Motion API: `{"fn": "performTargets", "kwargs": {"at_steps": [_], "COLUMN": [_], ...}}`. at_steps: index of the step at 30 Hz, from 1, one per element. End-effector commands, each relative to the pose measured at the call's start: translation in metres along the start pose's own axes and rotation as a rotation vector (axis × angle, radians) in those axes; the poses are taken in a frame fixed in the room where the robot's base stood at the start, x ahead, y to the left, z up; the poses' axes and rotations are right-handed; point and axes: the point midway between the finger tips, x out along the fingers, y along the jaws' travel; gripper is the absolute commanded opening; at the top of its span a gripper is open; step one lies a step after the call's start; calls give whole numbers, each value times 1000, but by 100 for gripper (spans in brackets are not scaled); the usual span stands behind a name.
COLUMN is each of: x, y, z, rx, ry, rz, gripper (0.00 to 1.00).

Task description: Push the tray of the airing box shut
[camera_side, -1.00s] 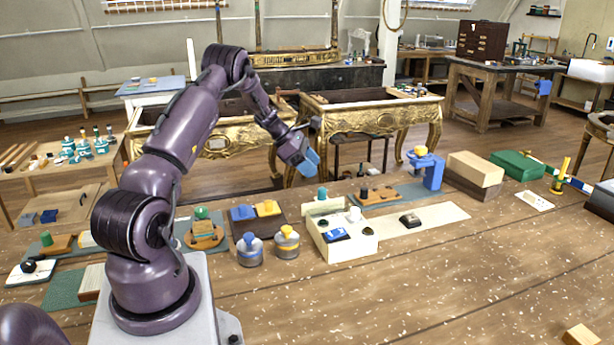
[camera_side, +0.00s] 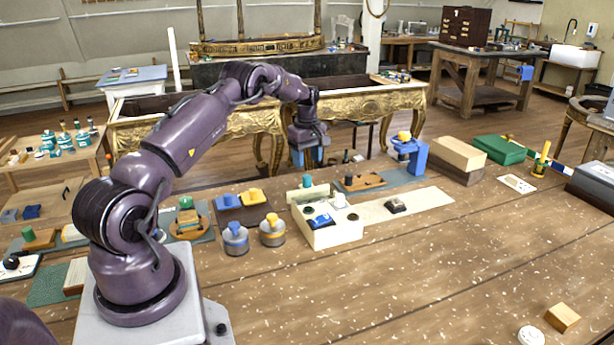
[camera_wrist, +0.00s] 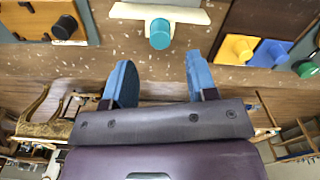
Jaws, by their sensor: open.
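How far the tray stands out is hard to tell. In the wrist view the teal knob (camera_wrist: 160,34) points toward me, on the cream panel (camera_wrist: 185,14). My gripper (camera_side: 306,158) points down beyond the far side of the box, apart from the knob. Its blue fingers are open and empty, with the knob roughly in line with their gap (camera_wrist: 160,78).
A board with a dark knob (camera_side: 362,182) and a blue stand with a yellow knob (camera_side: 412,155) are right of the box. A dark plate with blue and yellow blocks (camera_side: 240,212) and two grey jars (camera_side: 254,236) are left.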

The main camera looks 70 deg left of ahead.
Motion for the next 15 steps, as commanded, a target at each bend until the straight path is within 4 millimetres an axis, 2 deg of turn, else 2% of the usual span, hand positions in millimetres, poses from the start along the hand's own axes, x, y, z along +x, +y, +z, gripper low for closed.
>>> {"fn": "performTargets", "kwargs": {"at_steps": [1,6,10,15], "x": [12,40,53,60], "y": [-1,0,0,0], "z": [0,0,0,0], "rx": [-1,0,0,-1], "ry": [-2,-1,-1,0], "rz": [-4,-2,0,0], "gripper": [52,52,52,52]}}
